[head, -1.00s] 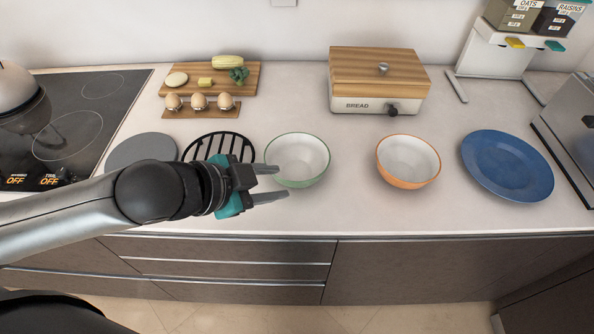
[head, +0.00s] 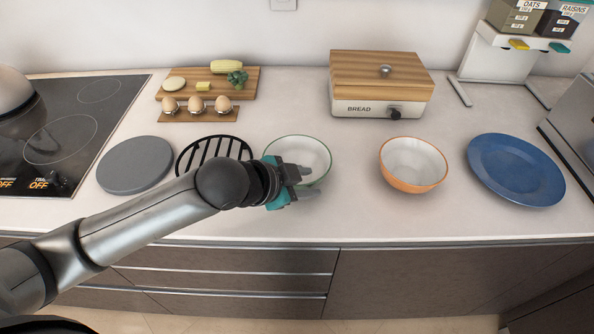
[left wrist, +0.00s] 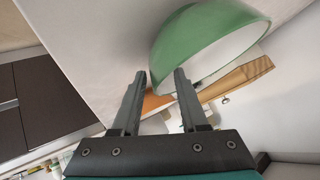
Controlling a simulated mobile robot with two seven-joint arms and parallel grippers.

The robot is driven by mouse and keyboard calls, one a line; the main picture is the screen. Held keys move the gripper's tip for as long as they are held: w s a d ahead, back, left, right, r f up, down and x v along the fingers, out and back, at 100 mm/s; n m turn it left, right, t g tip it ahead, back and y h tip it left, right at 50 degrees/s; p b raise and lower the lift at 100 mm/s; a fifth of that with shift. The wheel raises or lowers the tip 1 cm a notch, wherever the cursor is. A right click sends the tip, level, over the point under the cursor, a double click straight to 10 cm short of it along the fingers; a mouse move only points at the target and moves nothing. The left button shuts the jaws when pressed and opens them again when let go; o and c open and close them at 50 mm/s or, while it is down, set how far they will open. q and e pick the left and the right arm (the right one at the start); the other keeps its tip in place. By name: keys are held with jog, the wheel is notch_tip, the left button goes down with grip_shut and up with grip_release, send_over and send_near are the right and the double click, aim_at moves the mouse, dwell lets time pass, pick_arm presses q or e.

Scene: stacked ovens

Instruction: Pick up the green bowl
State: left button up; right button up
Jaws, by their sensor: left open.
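The green bowl (head: 306,149) is white inside with a green rim and outside, and stands upright on the counter in the head view. My left gripper (head: 310,183) is open at its near side and hides its lower front left. In the left wrist view the green bowl (left wrist: 205,40) fills the upper right, beyond the fingertips of my left gripper (left wrist: 160,78). Nothing is between the fingers; whether a finger touches the bowl I cannot tell. My right gripper is not in view.
An orange bowl (head: 413,166) and a blue plate (head: 515,170) lie to the right. A black trivet (head: 213,150) and a grey disc (head: 135,165) lie left. A bread box (head: 380,85) stands behind. The counter between the two bowls is clear.

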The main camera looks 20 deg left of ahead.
pick_arm(q)
jog(key=shift+w+d+f, duration=0.15)
jog(key=shift+w+f, duration=0.15)
jog(key=shift+f, duration=0.05)
grip_shut()
dwell(1.2)
